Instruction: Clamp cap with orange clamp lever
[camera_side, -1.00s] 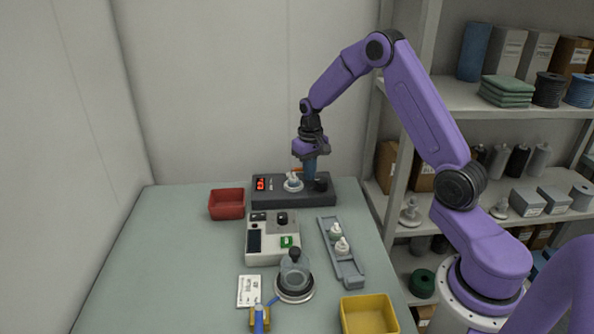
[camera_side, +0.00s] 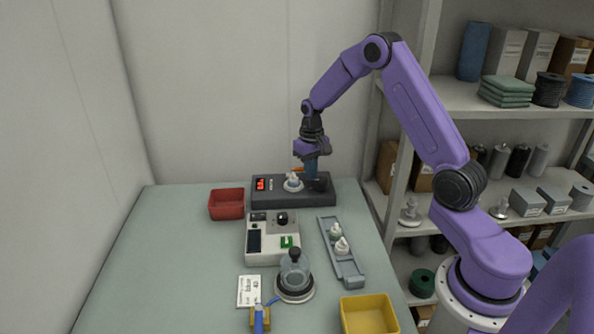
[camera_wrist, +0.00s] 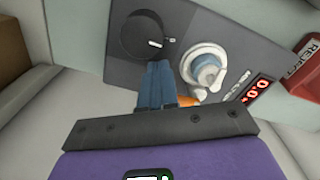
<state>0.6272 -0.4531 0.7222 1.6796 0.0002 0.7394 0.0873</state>
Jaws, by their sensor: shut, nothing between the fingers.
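The cap (camera_side: 293,179) is a white piece on a blue-grey part, seated in a round white fixture on a dark station at the back of the table. The wrist view shows the cap (camera_wrist: 207,68) from above. The orange clamp lever (camera_side: 297,170) shows beside the cap; its tip (camera_wrist: 187,101) sticks out next to the fingers in the wrist view. My gripper (camera_side: 311,178) points down over the station, right of the cap. Its blue fingers (camera_wrist: 158,72) are together with nothing between them. They hide part of the lever; whether they touch it I cannot tell.
The dark station has a red display (camera_side: 261,184) and a black knob (camera_wrist: 147,35). A red bin (camera_side: 227,204) stands at its left. A grey tester (camera_side: 262,256), a rail with white-topped parts (camera_side: 350,268), a glass jar (camera_side: 294,272) and a yellow bin (camera_side: 368,316) stand in front.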

